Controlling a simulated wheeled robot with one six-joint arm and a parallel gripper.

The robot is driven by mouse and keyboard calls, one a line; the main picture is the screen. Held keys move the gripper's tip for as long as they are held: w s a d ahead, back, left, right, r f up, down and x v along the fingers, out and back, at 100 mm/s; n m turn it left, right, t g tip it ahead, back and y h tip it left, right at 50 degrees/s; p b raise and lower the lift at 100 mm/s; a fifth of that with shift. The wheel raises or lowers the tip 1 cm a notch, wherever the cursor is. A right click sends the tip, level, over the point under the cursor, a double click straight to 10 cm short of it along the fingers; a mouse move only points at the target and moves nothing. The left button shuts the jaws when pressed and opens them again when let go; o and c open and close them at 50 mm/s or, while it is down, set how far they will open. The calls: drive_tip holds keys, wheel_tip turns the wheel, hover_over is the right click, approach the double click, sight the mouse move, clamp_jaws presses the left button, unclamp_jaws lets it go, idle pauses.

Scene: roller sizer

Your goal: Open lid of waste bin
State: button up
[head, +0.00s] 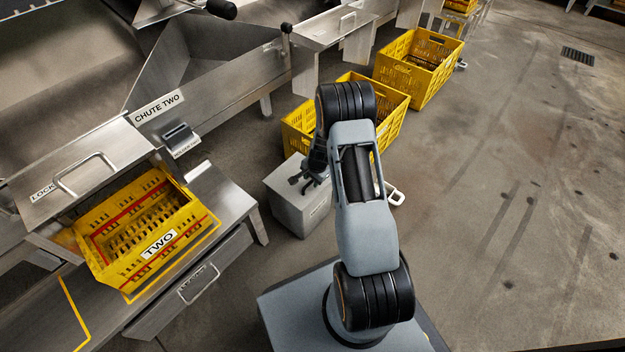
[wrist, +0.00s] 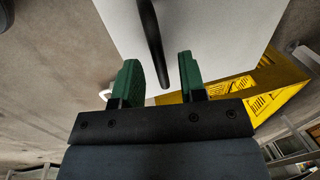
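The waste bin (head: 298,212) is a grey box on the floor left of my arm in the head view, with its lid shut as far as I can see. Its pale top fills the upper middle of the wrist view (wrist: 215,40). A black bar-like handle (wrist: 152,42) runs down the wrist view and ends between my fingers. My gripper (wrist: 158,60) is open, its green-padded fingers on either side of the handle, with a gap to each. In the head view my gripper (head: 309,180) is over the bin, partly hidden by my arm.
Yellow crates (head: 418,68) stand behind the bin, one (head: 300,132) close behind my arm. A steel bench with a yellow crate (head: 150,230) labelled TWO is at the left. The floor at the right (head: 520,190) is clear.

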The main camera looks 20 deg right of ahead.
clamp_jaws()
idle(0.4)
